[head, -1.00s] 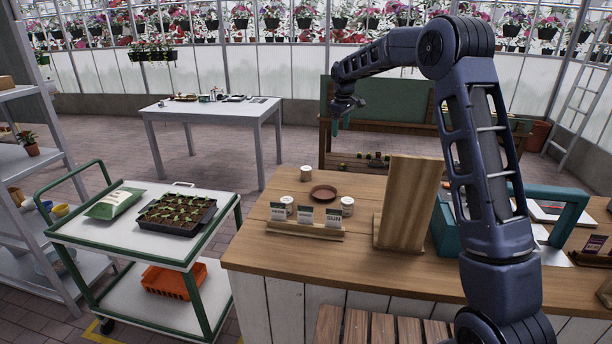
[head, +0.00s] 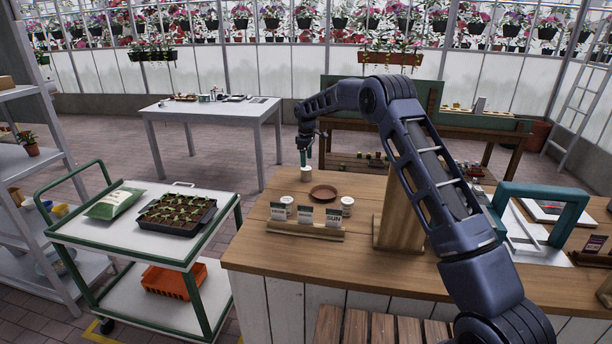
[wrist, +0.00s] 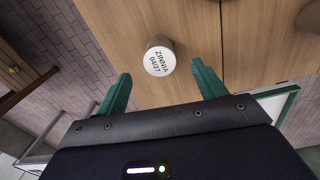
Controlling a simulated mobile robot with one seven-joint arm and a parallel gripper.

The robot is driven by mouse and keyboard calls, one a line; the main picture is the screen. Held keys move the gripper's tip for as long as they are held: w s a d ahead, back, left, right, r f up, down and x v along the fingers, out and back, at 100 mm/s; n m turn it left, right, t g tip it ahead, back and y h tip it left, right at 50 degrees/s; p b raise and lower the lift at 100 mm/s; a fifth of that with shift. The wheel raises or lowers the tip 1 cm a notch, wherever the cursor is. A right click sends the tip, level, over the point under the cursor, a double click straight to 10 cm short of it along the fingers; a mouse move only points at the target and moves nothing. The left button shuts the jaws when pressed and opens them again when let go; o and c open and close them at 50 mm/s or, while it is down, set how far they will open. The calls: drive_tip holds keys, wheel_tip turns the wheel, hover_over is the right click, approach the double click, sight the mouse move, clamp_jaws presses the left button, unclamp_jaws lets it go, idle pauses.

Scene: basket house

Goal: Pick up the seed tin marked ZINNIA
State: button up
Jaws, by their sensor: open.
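The seed tin is a small pale cylinder whose lid reads ZINNIA 04/27 in the wrist view (wrist: 160,59). It stands near the far edge of the wooden counter (head: 257,240), and in the head view it shows just below my gripper (head: 304,161). In the wrist view the tin appears beyond and between the two green fingers of my gripper (wrist: 163,76). The fingers are apart, with nothing held between them. I cannot tell exactly how far above the tin they are.
A brown saucer (head: 323,191) sits close to the tin. Two more tins, left (head: 287,202) and right (head: 347,204), stand behind a wooden card holder (head: 305,231). An upright wooden block (head: 384,232) is partly hidden by my arm. A trolley (head: 130,242) stands left of the counter.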

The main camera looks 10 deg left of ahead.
sight(306, 171)
wheel_tip(306, 171, down, 8)
drive_tip(key=shift+w+a+r, duration=0.1)
drive_tip(key=shift+w+r, duration=0.05)
drive_tip(key=shift+r, duration=0.05)
drive_tip(key=c, duration=1.1)
drive_tip(key=shift+r, duration=0.15)
